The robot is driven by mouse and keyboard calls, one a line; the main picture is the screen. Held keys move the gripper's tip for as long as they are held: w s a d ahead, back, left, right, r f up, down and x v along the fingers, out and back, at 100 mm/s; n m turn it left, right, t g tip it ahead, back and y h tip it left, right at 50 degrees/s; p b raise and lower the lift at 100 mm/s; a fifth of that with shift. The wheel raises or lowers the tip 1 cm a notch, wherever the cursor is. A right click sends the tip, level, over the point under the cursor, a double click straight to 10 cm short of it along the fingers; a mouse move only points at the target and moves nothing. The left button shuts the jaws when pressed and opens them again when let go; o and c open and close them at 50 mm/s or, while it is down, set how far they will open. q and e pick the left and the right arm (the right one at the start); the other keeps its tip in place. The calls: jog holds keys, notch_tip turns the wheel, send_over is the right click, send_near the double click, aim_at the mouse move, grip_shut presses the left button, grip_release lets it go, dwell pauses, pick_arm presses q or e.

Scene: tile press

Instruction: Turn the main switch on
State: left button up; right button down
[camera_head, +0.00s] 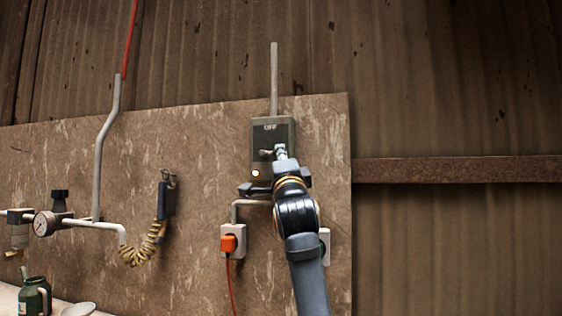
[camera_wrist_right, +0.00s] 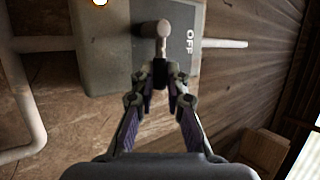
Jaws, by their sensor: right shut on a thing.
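The main switch is a dark grey box (camera_head: 285,128) on the board, with OFF lettered on its upper face. Its handle (camera_head: 265,153) stands out with the round end toward the left. A small lamp (camera_head: 255,173) glows at the box's lower left. My right gripper (camera_head: 281,152) is at the handle, shut on it. In the right wrist view the handle (camera_wrist_right: 162,38) comes from the box (camera_wrist_right: 108,50) to between the fingertips (camera_wrist_right: 164,76), which partly hide it. OFF is readable there beside the handle. My left gripper is in neither view.
Below the switch are a socket with an orange plug (camera_head: 229,243) and a white socket (camera_head: 325,242) close to my arm. A pressure gauge (camera_head: 44,223), a coiled yellow hose (camera_head: 143,251) and a green can (camera_head: 34,296) are left.

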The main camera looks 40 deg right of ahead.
jog(key=c, duration=1.6)
grip_release()
jog(key=shift+c, duration=0.2)
jog(key=v, duration=1.2)
